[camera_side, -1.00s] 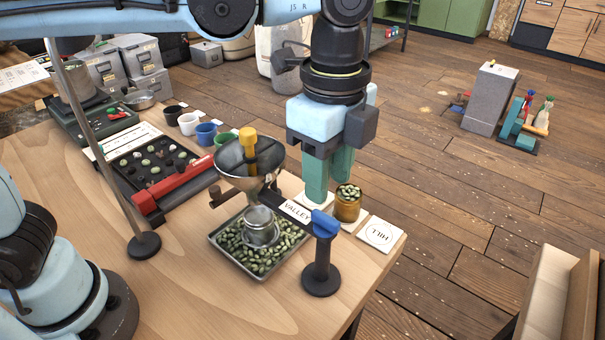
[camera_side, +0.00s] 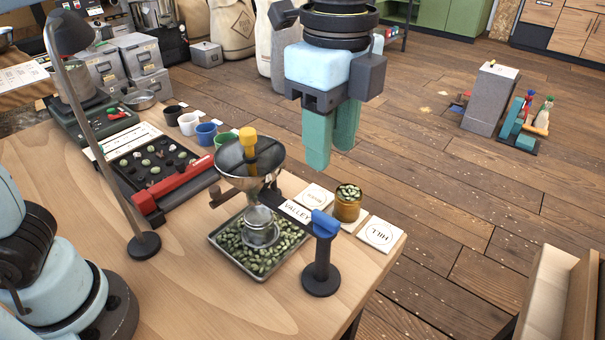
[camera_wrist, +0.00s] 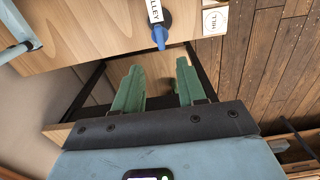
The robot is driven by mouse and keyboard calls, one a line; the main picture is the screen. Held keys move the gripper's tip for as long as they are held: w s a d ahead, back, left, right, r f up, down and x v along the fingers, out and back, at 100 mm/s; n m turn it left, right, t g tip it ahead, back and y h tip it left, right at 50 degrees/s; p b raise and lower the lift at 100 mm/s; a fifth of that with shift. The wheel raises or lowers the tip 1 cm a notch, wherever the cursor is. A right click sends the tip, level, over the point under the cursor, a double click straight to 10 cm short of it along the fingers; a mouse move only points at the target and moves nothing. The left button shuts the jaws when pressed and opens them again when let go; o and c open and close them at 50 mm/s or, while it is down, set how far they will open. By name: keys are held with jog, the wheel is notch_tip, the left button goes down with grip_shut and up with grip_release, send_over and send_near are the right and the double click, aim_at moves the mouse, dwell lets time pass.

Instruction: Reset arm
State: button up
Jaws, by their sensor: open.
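My gripper (camera_side: 331,152) hangs in the air above the right end of the wooden table, with its green fingers pointing down. In the wrist view, the two fingers of my gripper (camera_wrist: 157,82) are apart with nothing between them. An amber jar of green beans (camera_side: 348,204) stands below it on a card, not touched by my gripper.
A tray of green beans (camera_side: 212,243) holds a metal cup (camera_side: 260,226). The HILL card (camera_side: 381,234) lies at the table corner. Several small cups, including a blue one (camera_side: 206,134), line the back edge. A lamp pole (camera_side: 105,165) stands at left. Air around my gripper is free.

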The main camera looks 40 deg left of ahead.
aim_at(326, 216)
notch_tip(326, 216, down, 12)
jog(key=shift+r, duration=0.15)
dwell(0.5)
notch_tip(326, 216, up, 12)
notch_tip(326, 216, down, 12)
jog(key=shift+f, duration=0.15)
jog(key=shift+n, duration=0.5)
jog(key=n, duration=0.3)
jog(key=shift+n, duration=0.3)
jog(key=n, duration=0.4)
jog(key=shift+r+n, duration=0.2)
jog(key=shift+n, duration=0.1)
dwell(0.3)
